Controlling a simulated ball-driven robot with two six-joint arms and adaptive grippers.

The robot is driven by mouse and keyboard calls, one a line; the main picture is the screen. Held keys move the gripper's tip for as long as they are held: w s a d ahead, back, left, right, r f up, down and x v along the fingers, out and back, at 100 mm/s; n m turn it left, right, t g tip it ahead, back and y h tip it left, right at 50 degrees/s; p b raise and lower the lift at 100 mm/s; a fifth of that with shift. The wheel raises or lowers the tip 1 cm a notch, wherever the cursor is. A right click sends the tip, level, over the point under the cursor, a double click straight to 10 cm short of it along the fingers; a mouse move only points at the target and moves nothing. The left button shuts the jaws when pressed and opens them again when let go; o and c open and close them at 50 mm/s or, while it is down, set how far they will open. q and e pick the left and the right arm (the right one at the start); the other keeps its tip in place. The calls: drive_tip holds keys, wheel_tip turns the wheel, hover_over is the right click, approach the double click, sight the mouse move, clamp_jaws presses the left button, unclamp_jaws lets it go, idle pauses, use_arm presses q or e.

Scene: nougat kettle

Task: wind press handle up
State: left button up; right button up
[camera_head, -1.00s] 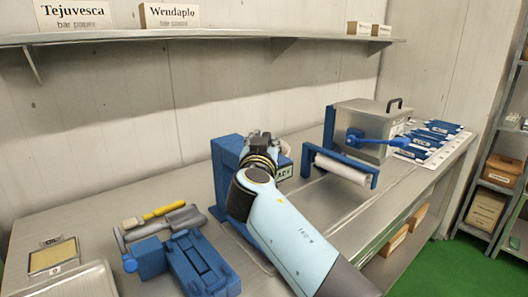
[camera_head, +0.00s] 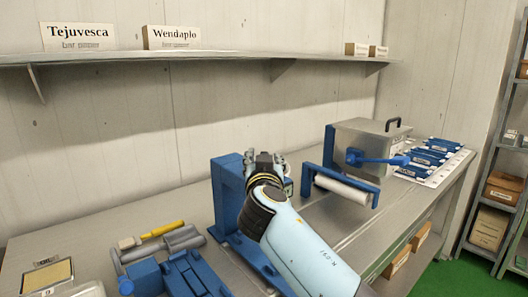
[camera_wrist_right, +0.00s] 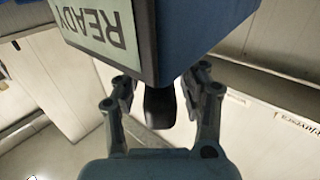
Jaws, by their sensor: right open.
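The blue press (camera_head: 228,185) stands on the steel bench, partly covered by my right arm. My right gripper (camera_head: 264,160) is at the top of the press. In the right wrist view the blue press head (camera_wrist_right: 205,30) with a READY label (camera_wrist_right: 100,25) fills the top. The fingers of my right gripper (camera_wrist_right: 162,82) are spread apart. A dark rounded grip (camera_wrist_right: 160,106), perhaps the press handle's, shows between them; I cannot tell whether they touch it. The rest of the handle is hidden. My left gripper is not in view.
A steel box with a blue lever (camera_head: 385,160) and a white roller (camera_head: 342,188) stand right of the press. Blue packs (camera_head: 430,152) lie beyond. A blue fixture (camera_head: 185,275) and yellow-handled tool (camera_head: 162,229) lie left. A shelf (camera_head: 200,57) runs above.

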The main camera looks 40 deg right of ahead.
wheel_tip(320, 180, up, 10)
drive_tip(key=shift+f, duration=0.15)
drive_tip(key=shift+a+f, duration=0.1)
drive_tip(key=shift+f, duration=0.05)
idle(0.5)
